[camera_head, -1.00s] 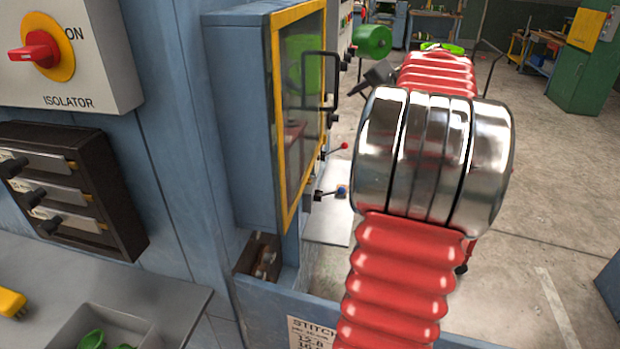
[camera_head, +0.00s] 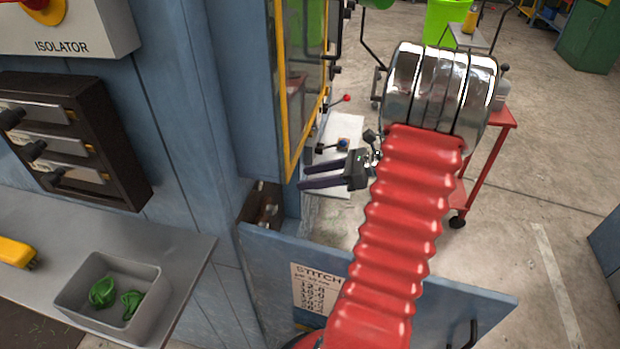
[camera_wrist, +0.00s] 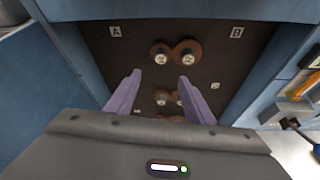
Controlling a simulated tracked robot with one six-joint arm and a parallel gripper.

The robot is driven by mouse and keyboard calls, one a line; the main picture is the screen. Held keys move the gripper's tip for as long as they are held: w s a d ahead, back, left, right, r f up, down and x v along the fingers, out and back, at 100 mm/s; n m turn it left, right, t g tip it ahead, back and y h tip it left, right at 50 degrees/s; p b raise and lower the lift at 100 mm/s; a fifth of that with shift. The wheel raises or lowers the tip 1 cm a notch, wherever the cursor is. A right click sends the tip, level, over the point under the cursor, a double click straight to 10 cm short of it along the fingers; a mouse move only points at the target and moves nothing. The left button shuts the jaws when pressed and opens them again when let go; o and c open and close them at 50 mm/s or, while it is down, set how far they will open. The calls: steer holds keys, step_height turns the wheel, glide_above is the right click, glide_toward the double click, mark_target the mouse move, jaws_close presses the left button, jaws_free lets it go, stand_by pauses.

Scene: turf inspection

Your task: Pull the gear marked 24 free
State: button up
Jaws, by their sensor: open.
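The gears are brown discs with pale hubs inside a dark compartment (camera_wrist: 100,50), which also shows in the head view (camera_head: 249,207). In the wrist view an upper left gear (camera_wrist: 160,54) and an upper right gear (camera_wrist: 188,52) sit side by side, touching or nearly so, between plates A and B. A lower pair (camera_wrist: 161,97) is partly hidden by my gripper. Hub marks are too small to read, so I cannot tell which is 24. My gripper (camera_wrist: 159,80) is open and empty, its purple fingers pointing into the compartment; the head view shows it just right of the opening (camera_head: 301,185).
An open blue door panel (camera_head: 400,285) with a stitch chart (camera_head: 315,290) stands below the compartment. A glazed yellow-framed guard (camera_head: 290,140) rises above it. A grey bin (camera_head: 75,290) with green pieces lies on the left bench. A red trolley (camera_head: 485,165) stands right, on open floor.

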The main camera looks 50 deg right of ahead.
mark_target(261, 186)
steer(key=x, duration=1.3)
steer(key=shift+w+a+f, duration=0.15)
steer(key=shift+w, duration=0.15)
steer(key=shift+c, duration=0.2)
steer(key=c, duration=1.1)
steer(key=shift+s+d, duration=0.3)
steer(key=shift+s, duration=0.25)
steer(key=shift+s+d, duration=0.35)
steer(key=shift+s, duration=0.2)
stand_by(0.4)
steer(key=shift+s+d, duration=0.4)
steer(key=shift+s, duration=0.25)
steer(key=shift+s+d, duration=0.4)
steer(key=shift+s, duration=0.25)
steer(key=shift+s+d, duration=0.45)
steer(key=shift+s, duration=0.25)
